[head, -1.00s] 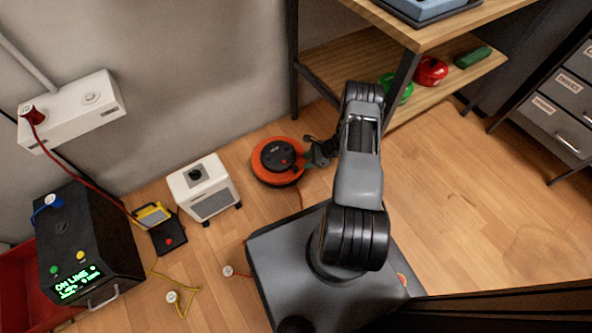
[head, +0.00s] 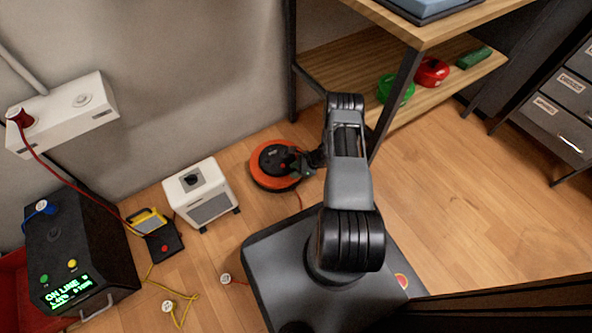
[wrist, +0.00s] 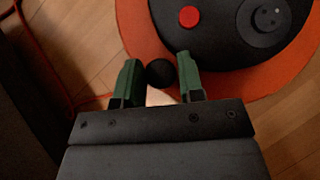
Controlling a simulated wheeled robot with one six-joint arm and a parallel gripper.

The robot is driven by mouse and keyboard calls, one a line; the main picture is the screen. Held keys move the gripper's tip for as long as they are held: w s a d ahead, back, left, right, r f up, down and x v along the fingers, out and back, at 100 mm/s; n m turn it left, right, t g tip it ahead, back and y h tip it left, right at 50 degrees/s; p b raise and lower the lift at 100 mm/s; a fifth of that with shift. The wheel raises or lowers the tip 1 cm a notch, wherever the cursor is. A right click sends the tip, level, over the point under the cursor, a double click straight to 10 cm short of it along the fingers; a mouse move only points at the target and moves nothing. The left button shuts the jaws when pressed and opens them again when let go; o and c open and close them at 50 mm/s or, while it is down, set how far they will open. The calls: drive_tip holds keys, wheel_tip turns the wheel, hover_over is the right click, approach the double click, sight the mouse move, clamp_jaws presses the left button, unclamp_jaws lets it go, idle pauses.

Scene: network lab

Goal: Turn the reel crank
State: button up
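The orange cable reel (head: 262,180) with a black hub lies flat on the wood floor, between the white box and the shelf. It fills the top of the wrist view (wrist: 133,30), where a red button and a round grey socket show on its hub. The black ball knob (wrist: 160,73) of the crank is at the hub's near edge. My gripper (wrist: 161,66) has its green fingers on either side of this knob, with a slim gap at the right finger. In the head view my gripper (head: 300,166) is over the reel's right side. The crank's arm is hidden.
A white box (head: 200,196) stands left of the reel. A wooden shelf (head: 345,68) with a green reel (head: 395,90) and a red reel (head: 431,71) is behind my arm. A black online unit (head: 85,245) stands at the left, with loose cables on the floor.

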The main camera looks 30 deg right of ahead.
clamp_jaws()
drive_tip(key=shift+d, duration=0.15)
drive_tip(key=shift+s+a, duration=0.1)
drive_tip(key=shift+a, duration=0.15)
